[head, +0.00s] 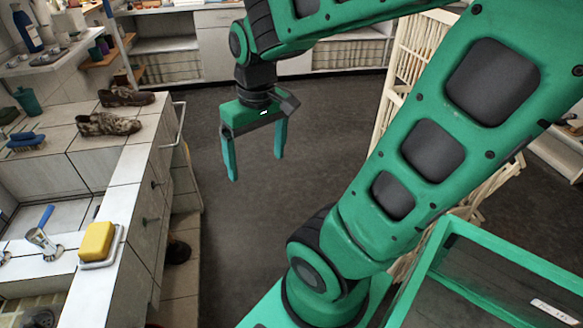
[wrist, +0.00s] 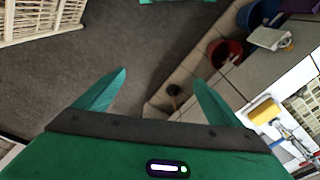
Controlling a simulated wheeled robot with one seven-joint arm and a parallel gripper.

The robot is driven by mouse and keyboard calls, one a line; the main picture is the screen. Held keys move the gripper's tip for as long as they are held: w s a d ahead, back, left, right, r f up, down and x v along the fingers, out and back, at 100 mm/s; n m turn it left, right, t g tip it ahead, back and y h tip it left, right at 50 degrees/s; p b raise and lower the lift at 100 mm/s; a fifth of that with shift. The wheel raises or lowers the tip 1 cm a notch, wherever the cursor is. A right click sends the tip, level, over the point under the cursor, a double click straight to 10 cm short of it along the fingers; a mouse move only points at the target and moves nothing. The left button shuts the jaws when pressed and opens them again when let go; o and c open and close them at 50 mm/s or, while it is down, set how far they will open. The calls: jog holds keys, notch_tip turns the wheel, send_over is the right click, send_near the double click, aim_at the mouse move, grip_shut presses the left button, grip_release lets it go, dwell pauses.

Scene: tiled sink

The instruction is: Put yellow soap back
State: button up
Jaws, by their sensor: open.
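The yellow soap (head: 97,241) sits on a small pale soap dish (head: 112,255) on the white tiled counter, near its front edge, at the lower left of the head view. The soap also shows in the wrist view (wrist: 265,111) at the right. My gripper (head: 256,168) is open and empty, pointing down over the floor, to the right of the counter and apart from the soap.
A tap (head: 42,242) stands left of the soap. Two shoes (head: 108,123) and a blue brush (head: 26,142) lie further back on the counter. A towel rail (head: 182,140) juts from the counter front. A cream slatted rack (head: 418,60) stands right. The floor (head: 235,225) between is clear.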

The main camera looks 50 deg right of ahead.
jog(key=s+d+f+m+g, duration=0.1)
jog(key=s+d+m, duration=0.2)
jog(key=s, duration=0.6)
jog(key=shift+d+m, duration=0.4)
jog(key=shift+m, duration=0.3)
jog(key=shift+w+f, duration=0.25)
jog(key=shift+w, duration=0.35)
